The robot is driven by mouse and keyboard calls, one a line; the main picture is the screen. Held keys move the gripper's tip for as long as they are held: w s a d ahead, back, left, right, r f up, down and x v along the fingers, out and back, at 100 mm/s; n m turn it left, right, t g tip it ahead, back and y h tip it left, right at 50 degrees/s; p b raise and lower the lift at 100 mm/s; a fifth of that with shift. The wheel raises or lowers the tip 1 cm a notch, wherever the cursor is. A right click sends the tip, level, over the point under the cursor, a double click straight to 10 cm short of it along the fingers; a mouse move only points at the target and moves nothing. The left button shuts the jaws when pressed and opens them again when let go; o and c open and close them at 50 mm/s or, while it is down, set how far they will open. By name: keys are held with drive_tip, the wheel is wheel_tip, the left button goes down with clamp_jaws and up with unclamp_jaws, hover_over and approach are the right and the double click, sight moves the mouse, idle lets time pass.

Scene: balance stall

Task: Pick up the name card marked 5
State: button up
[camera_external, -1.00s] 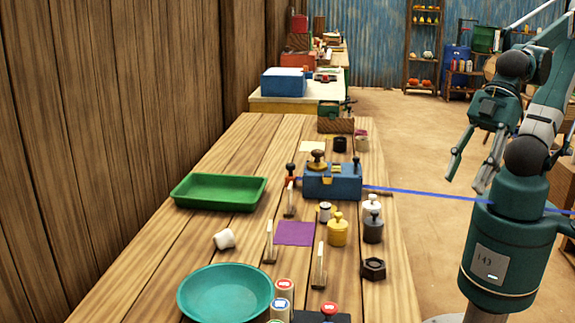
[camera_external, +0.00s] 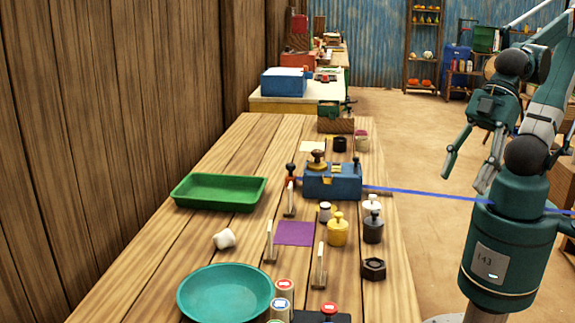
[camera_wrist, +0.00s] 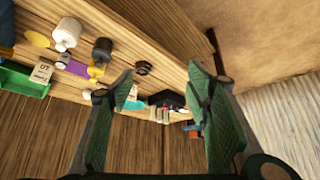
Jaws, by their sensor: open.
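Three thin upright name cards stand on the wooden table in the external view: one by the blue block (camera_external: 290,199), one left of the purple square (camera_external: 270,242) and one nearest the front (camera_external: 319,266). They are nearly edge-on there, so no number can be read. In the wrist view, a pale card (camera_wrist: 42,70) with dark marks stands by the green tray; its marks are not clear enough to read as 5. My gripper (camera_external: 465,179) is open and empty, off to the right of the table. Its open fingers also show in the wrist view (camera_wrist: 160,80).
A green tray (camera_external: 218,204) and teal plate (camera_external: 183,303) occupy the table's left side. Yellow (camera_external: 337,232) and dark (camera_external: 373,229) weights, a blue block (camera_external: 333,188) and a hex nut (camera_external: 373,269) stand near its right edge. A blue line crosses toward my arm.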

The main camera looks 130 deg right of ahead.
drive_tip(key=w+d+r+m+p, duration=0.2)
drive_tip(key=w+d+r+p, duration=0.2)
drive_tip(key=w, duration=0.6)
drive_tip(key=m+g+h+p, duration=0.35)
drive_tip(key=m+p, duration=0.25)
drive_tip(key=p, duration=0.5)
hover_over(270, 242)
drive_tip(key=s, duration=0.4)
wheel_tip(270, 242, down, 12)
drive_tip(key=shift+d, duration=0.15)
drive_tip(key=shift+f+y+b, duration=0.15)
drive_tip(key=shift+y+b, duration=0.1)
drive_tip(key=shift+b, duration=0.05)
drive_tip(key=shift+x, duration=1.2)
